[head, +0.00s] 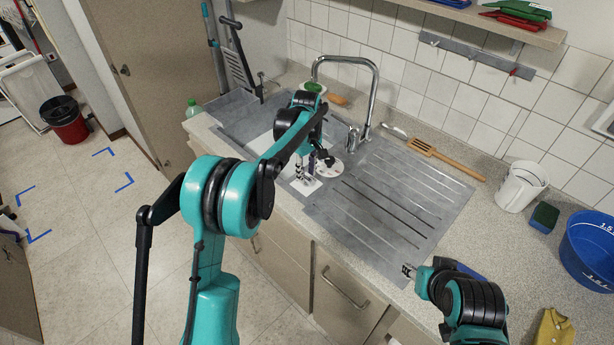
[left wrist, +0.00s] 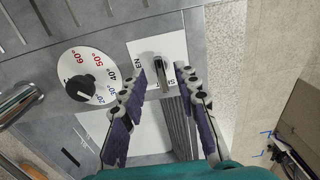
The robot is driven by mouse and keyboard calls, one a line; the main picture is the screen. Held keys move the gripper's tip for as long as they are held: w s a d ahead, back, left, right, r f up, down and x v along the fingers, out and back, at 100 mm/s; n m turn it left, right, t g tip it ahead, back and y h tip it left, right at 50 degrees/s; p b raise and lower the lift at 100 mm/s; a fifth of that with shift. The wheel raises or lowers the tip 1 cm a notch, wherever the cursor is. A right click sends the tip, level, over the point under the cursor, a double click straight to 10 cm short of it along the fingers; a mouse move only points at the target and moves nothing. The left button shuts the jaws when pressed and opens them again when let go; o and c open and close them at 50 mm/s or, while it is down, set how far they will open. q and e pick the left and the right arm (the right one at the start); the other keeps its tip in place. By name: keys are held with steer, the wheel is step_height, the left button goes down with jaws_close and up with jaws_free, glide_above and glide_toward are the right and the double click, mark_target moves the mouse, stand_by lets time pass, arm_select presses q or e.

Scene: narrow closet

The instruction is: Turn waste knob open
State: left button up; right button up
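The metal waste knob (left wrist: 155,72) sits on a white label (left wrist: 174,48) with partly covered lettering, of which "EN" shows. My left gripper (left wrist: 160,73) is open, pointing down, with its purple-padded fingers on either side of the knob and a visible gap to the right finger. Whether the left finger touches it I cannot tell. In the head view the left gripper (head: 308,166) is over the sink area, and the arm partly hides the label (head: 306,186). My right gripper (head: 408,271) is low at the right, over the counter's front edge; its fingers are too small to read.
A black temperature dial (left wrist: 80,88) on a white disc with numbers is beside the knob. The tap (head: 372,85) stands behind. A grooved drainboard (head: 390,200) lies to the right. A wooden spatula (head: 448,158), white cup (head: 520,186), sponge (head: 544,217) and blue bucket (head: 590,240) are farther right.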

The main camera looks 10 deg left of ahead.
arm_select(q)
steer(key=shift+s+f, duration=0.1)
steer(key=shift+f, duration=0.5)
jaws_close()
